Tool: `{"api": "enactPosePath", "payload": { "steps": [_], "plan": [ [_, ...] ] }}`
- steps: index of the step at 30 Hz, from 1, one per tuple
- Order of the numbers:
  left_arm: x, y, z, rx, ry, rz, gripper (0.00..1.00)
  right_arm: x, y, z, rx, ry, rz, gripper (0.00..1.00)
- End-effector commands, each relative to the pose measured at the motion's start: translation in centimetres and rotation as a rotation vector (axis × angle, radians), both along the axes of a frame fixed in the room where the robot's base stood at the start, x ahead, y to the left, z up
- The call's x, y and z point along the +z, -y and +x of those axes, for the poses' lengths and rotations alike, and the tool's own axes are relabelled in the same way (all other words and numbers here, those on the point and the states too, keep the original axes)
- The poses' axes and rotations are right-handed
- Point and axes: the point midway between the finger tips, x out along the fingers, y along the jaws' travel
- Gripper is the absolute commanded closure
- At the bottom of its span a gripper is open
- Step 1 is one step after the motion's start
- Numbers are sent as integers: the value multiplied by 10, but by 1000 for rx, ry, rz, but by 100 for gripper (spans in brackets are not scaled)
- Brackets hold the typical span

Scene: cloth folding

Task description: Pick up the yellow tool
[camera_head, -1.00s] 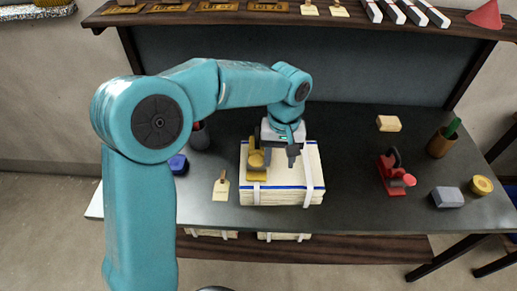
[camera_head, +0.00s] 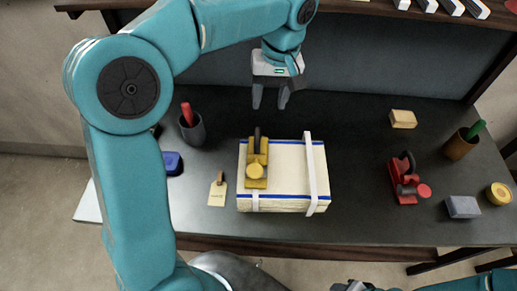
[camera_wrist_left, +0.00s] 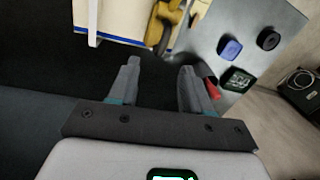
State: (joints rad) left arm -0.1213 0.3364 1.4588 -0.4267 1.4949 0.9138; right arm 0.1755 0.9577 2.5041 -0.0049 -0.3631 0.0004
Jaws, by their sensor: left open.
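The yellow tool (camera_head: 256,165), with a round knob and a dark handle, rests on the left part of a cream stack (camera_head: 290,172) with blue edges and white straps. In the left wrist view the tool (camera_wrist_left: 165,22) shows partly at the top edge, beyond the fingertips. My left gripper (camera_head: 270,104) is open and empty, its fingers pointing down behind the stack and apart from the tool. In the left wrist view its open fingers (camera_wrist_left: 158,68) have nothing between them. A dark end of my right arm (camera_head: 358,286) shows at the bottom edge, too cut off to read its jaws.
On the dark bench (camera_head: 340,225) a red tool (camera_head: 405,182), a tan block (camera_head: 403,119), a grey block (camera_head: 462,207) and a brown cup (camera_head: 460,145) stand right. A dark cup (camera_head: 191,127), a blue item (camera_head: 173,162) and a tag (camera_head: 217,190) lie left.

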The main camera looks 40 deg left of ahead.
Motion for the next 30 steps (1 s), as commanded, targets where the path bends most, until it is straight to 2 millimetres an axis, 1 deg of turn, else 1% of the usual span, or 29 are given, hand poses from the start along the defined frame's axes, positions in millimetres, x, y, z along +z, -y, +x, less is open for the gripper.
{"api": "enactPosePath", "payload": {
  "steps": [2, 4, 9, 12, 15, 22, 26, 27, 30],
  "plan": [
    [-9, 0, -3, 0, -2, 1, 51, -1, 0, 0, 0, 0, 0, 57],
    [-23, 0, -7, -1, -5, 1, 51, -2, 0, 0, -1, -1, 0, 57],
    [-63, -2, -13, 0, -7, 0, 51, -1, 0, 0, -1, -1, 0, 57],
    [-84, -4, -15, -2, -6, 0, 51, -1, 0, 0, -1, 0, 0, 57],
    [-99, -5, -16, -1, -4, 0, 51, 0, 0, 0, 0, 0, 0, 57],
    [-116, -9, -18, -2, -4, 0, 51, 4, 0, 0, -1, -1, 0, 57],
    [-136, -13, -25, -1, -6, -1, 51, 11, 0, 0, -1, -1, 0, 57],
    [-144, -13, -25, -2, -5, 0, 51, 11, 0, 0, 0, 0, 0, 57],
    [-155, -14, -25, -1, -3, -1, 51, 12, 0, 0, 0, 0, 0, 57]
  ]
}}
